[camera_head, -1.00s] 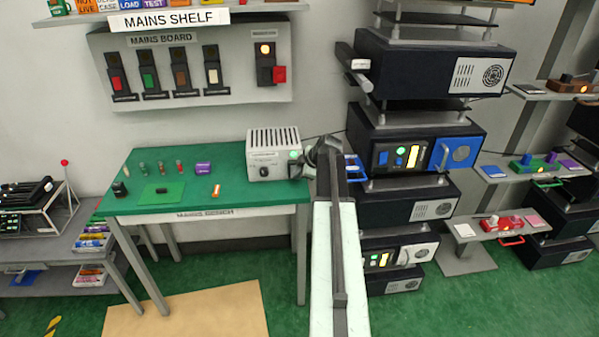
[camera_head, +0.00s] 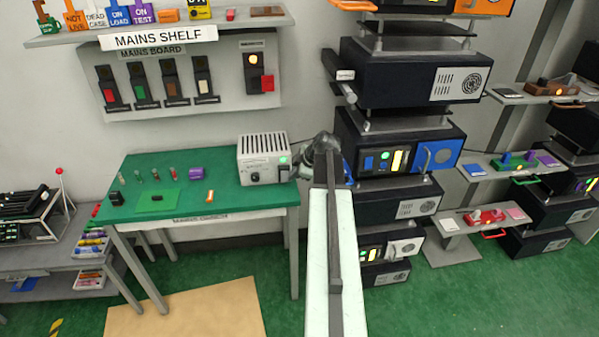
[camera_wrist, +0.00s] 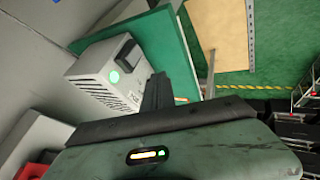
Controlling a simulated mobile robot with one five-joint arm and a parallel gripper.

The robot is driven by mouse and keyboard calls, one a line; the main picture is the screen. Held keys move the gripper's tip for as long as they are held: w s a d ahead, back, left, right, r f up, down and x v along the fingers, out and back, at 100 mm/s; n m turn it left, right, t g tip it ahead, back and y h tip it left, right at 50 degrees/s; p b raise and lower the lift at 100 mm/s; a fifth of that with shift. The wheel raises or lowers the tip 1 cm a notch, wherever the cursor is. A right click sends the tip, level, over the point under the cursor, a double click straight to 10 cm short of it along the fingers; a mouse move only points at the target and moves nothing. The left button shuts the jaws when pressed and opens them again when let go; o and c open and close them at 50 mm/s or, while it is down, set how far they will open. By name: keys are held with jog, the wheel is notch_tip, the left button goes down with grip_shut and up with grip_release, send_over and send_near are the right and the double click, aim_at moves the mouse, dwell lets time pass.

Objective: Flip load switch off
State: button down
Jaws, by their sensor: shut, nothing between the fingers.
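A grey vented box (camera_head: 249,166) stands at the right end of the green bench. Its front has a lit green lamp (camera_head: 284,159), a dark knob and a dark switch (camera_head: 284,173) below the lamp. The switch's exact position is too small to tell. In the wrist view the box (camera_wrist: 95,72) is at upper left, with its green lamp (camera_wrist: 114,77) lit and a dark block, seemingly the switch (camera_wrist: 127,50), beyond it. My gripper (camera_wrist: 157,88) is shut and empty, beside the box front. In the head view my wrist hides its fingertips, just right of the box.
The green bench (camera_head: 180,203) holds small parts and a purple block (camera_head: 196,173) left of the box. The mains board (camera_head: 185,75) hangs on the wall above. A rack of dark units (camera_head: 400,140) stands close on the right of my arm.

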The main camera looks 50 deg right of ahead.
jog(key=w+a+f+m+g+y, duration=0.1)
jog(key=w+a, duration=0.1)
jog(key=a, duration=0.6)
jog(key=w+a+f+m+g, duration=0.1)
jog(key=w+a, duration=0.1)
jog(key=a, duration=0.6)
jog(key=s+a+f+m+g, duration=0.1)
jog(key=s+a+m+g, duration=0.1)
jog(key=a, duration=1.3)
jog(key=s+a+f+m+g+h, duration=0.1)
jog(key=s+a+m+g, duration=0.2)
jog(key=a, duration=1.3)
jog(key=shift+s+a+f+m, duration=0.3)
jog(key=shift+s+m, duration=0.8)
jog(key=shift+s, duration=0.1)
jog(key=shift+a, duration=0.1)
